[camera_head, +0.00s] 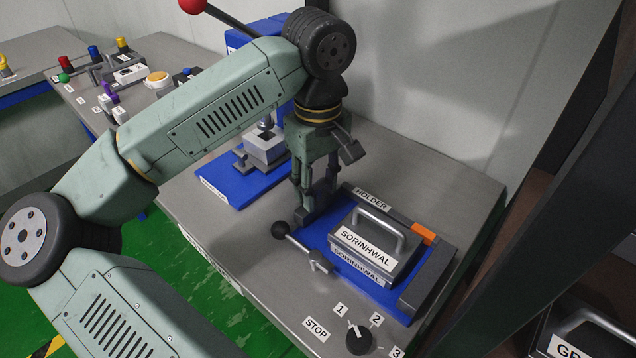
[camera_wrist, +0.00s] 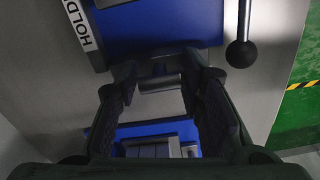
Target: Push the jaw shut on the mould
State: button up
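The grey mould (camera_head: 378,262), labelled SORINHWAL and topped by a bar handle, sits on the blue base of the holder (camera_head: 318,238). A dark grey upright piece (camera_head: 326,188), seemingly the jaw, stands at the holder's left end, partly hidden by my gripper. A strip of blue base shows between it and the mould. My gripper (camera_head: 318,200) points down at that end, left of the mould. In the wrist view my gripper's fingers (camera_wrist: 160,72) are apart, with a grey bar (camera_wrist: 160,84) showing between them. Whether they touch it I cannot tell.
A lever with a black ball (camera_head: 279,230) stands at the holder's front left. A grey end block (camera_head: 428,285) and an orange piece (camera_head: 423,233) lie right of the mould. A numbered dial (camera_head: 359,338) is at the front. Another blue-based fixture (camera_head: 245,185) stands behind left.

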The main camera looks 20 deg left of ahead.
grip_shut()
dwell(0.4)
jog(key=shift+d, duration=0.1)
jog(key=d+b, duration=0.1)
jog(key=s+d, duration=0.1)
jog(key=d, duration=0.1)
jog(key=shift+s+b, duration=0.15)
jog(key=shift+b, duration=0.2)
jog(key=shift+o, duration=1.9)
grip_release()
notch_tip(320, 180, up, 12)
